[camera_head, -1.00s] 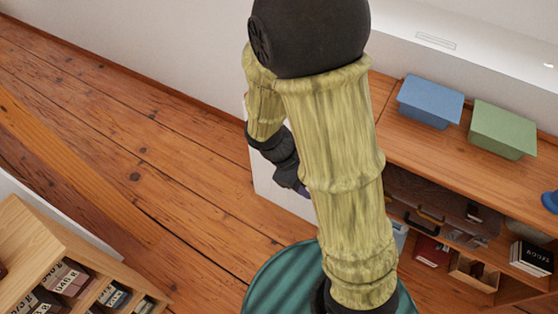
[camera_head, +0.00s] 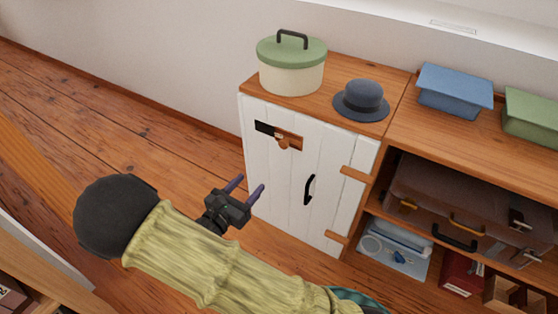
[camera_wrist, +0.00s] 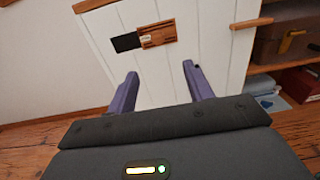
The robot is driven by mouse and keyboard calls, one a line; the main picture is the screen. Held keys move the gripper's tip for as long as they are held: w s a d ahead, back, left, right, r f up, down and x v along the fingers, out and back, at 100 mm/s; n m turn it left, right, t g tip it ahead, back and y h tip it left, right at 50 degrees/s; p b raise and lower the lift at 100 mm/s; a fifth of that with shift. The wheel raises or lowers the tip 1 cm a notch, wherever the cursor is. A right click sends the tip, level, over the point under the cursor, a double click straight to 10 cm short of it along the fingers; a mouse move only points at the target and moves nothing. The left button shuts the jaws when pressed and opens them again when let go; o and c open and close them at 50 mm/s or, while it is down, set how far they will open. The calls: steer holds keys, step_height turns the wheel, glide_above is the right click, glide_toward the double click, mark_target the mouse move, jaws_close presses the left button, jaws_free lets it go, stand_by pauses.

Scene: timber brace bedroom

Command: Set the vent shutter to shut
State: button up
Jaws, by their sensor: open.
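The vent shutter (camera_head: 288,139) is a small brown wooden slide on the upper part of a white plank cabinet door (camera_head: 275,175). It sits at the right of a dark vent opening (camera_head: 264,128), which shows uncovered on its left. In the wrist view the shutter (camera_wrist: 158,34) has a small pale tab at its left part, and the dark opening (camera_wrist: 126,42) lies beside it. My gripper (camera_head: 251,186) is open and empty, with two purple fingers pointing at the door. It is in front of and below the shutter, apart from it.
A black door handle (camera_head: 309,189) is on the door's right side. A green-lidded pot (camera_head: 291,68) and a grey hat (camera_head: 361,100) stand on the cabinet top. Open shelves with a suitcase (camera_head: 470,205) adjoin at right. Floor to the left is clear.

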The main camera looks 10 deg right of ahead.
mark_target(282, 144)
steer(key=shift+a, duration=0.2)
steer(key=shift+w+d, duration=0.1)
steer(key=shift+w, duration=0.05)
steer(key=b+x, duration=0.4)
steer(key=x, duration=1.3)
steer(key=shift+b, duration=0.35)
jaws_close()
steer(key=shift+w, duration=0.1)
